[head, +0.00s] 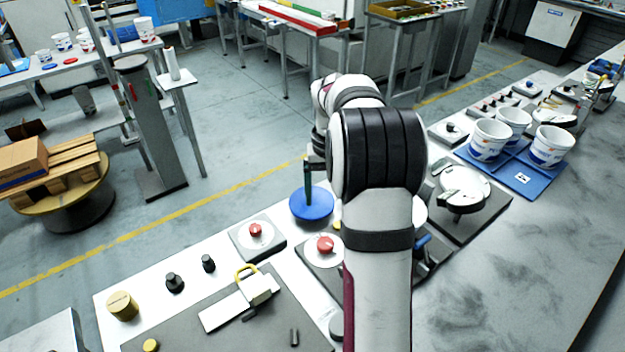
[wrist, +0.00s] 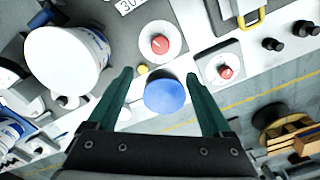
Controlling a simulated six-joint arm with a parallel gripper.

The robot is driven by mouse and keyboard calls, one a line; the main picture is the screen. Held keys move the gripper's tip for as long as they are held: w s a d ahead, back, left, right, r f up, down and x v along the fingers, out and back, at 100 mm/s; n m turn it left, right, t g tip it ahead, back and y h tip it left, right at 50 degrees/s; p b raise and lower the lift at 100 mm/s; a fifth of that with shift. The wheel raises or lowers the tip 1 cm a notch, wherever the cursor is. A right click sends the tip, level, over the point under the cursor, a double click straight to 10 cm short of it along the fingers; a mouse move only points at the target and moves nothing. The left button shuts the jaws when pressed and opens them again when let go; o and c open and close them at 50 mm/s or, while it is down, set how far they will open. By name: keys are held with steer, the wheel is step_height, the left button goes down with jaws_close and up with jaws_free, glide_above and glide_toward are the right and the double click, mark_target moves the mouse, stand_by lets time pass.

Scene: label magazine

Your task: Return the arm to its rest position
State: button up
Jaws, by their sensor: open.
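My gripper (wrist: 160,75) is open, with its two dark green fingers spread apart in the wrist view. Nothing is between the fingertips. A round blue disc or button top (wrist: 165,96) shows between and beyond the fingers, and I cannot tell how far below them it lies. In the head view my arm reaches away over the bench and bends at the far end. There one green finger shows just above the blue disc (head: 311,205); the rest of the gripper is hidden behind my arm.
A white tub (wrist: 62,62) stands close left in the wrist view. White buckets (head: 489,141) stand on a blue tray (head: 524,180) at right. Open floor lies beyond.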

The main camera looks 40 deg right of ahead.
steer(key=s+a+r, duration=0.3)
steer(key=a, duration=0.3)
steer(key=s+a+r, duration=0.2)
steer(key=a, duration=0.5)
steer(key=s+a+f+y, duration=0.1)
steer(key=s+a, duration=0.6)
steer(key=s, duration=0.3)
steer(key=s+a+f+n, duration=0.1)
steer(key=s+a, duration=0.6)
steer(key=s, duration=0.2)
steer(key=shift+s+a+y, duration=0.3)
steer(key=shift+s+y, duration=0.1)
